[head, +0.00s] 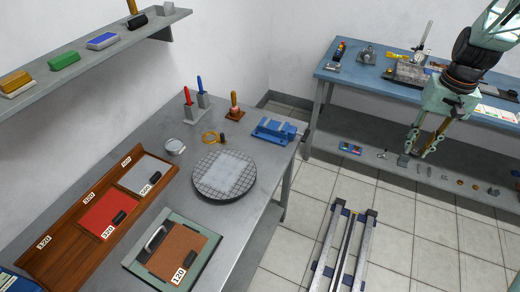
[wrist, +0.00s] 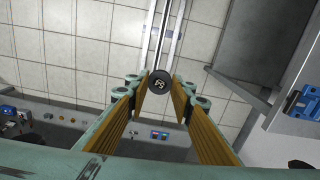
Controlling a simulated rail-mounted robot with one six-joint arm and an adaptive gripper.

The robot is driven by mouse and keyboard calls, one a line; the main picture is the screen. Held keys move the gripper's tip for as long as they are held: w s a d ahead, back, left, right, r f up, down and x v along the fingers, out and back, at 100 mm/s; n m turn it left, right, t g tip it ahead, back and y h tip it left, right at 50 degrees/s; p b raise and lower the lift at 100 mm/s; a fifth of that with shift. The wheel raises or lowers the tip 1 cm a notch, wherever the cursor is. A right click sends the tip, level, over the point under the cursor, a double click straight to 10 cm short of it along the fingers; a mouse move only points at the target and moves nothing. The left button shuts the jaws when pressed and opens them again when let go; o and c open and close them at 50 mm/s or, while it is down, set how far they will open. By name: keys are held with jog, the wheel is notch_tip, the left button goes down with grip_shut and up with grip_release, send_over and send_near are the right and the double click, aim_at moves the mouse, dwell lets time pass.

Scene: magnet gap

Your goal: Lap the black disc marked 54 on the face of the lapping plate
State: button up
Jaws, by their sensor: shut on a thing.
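My gripper (head: 408,152) hangs over the tiled floor in front of the blue bench, well to the right of the grey table. In the wrist view the gripper (wrist: 160,85) is shut on a small black disc (wrist: 160,82) with a pale marking on its face; the marking is too small to read surely. In the head view the disc is a small dark shape at the fingertips (head: 403,161). The lapping plate (head: 206,192), a round grey plate with a grid and a pale worn middle, lies on the grey table. Nothing stands on its face.
A blue vise (head: 275,130) sits behind the plate's right side. A wooden rack (head: 62,252) with grit-marked sheets and a green-framed tray (head: 135,255) lie left and in front. Holders with red and blue handles (head: 193,108) stand behind. Rails (head: 345,245) cross the floor.

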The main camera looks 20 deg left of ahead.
jog(key=a+n+p, duration=0.1)
jog(key=a+p, duration=0.1)
jog(key=a, duration=1.3)
jog(key=n+p, duration=0.3)
jog(key=p, duration=0.3)
send_near(224, 173)
jog(key=shift+w+d+f, duration=0.15)
jog(key=shift+w+d, duration=0.1)
jog(key=shift+w, duration=0.15)
jog(key=shift+s+a, duration=0.25)
jog(key=shift+s+f, duration=0.1)
jog(key=shift+f, duration=0.05)
jog(key=shift+f+b, duration=1.65)
jog(key=shift+f, duration=1)
jog(key=shift+f, duration=0.25)
